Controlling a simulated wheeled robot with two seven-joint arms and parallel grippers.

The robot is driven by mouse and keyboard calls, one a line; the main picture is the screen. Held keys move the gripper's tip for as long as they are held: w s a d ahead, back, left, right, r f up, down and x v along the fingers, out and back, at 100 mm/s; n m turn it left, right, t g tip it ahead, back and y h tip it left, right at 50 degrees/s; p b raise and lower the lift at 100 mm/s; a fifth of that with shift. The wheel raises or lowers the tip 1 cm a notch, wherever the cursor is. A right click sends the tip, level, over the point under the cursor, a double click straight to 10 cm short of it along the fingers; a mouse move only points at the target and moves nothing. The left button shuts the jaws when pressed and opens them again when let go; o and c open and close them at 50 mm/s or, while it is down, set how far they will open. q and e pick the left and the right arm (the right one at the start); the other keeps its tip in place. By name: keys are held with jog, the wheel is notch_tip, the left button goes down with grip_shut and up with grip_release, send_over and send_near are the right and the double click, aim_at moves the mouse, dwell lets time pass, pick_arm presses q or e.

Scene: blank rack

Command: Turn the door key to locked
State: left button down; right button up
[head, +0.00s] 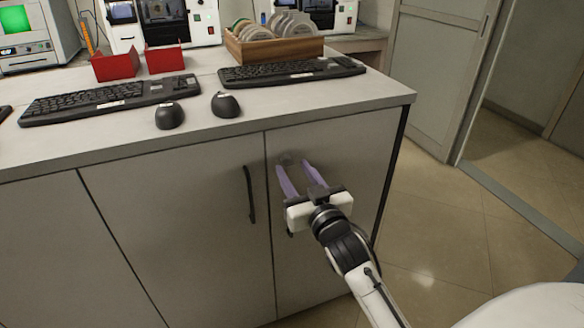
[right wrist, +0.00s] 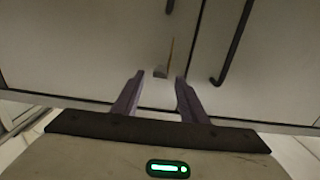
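The door key (right wrist: 160,72) shows in the right wrist view as a small grey piece on the pale cabinet door, with a thin brownish line just above it. In the head view a small greyish round fitting (head: 290,158) sits high on the right cabinet door (head: 352,160). My right gripper (head: 294,167) points at it with two purple fingers spread. In the right wrist view the key lies between and just beyond the open fingertips (right wrist: 159,78), with a gap on both sides. Which way the key is turned is too small to tell. My left gripper is not in view.
A black handle (head: 249,194) is on the door to the left. The countertop (head: 320,104) overhangs above the gripper and holds keyboards (head: 110,98), two mice (head: 170,116), red bins (head: 116,65) and a wooden rack (head: 270,47). Open tiled floor (head: 450,240) lies to the right.

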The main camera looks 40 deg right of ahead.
jog(key=shift+x, duration=1)
jog(key=shift+c, duration=0.3)
grip_shut()
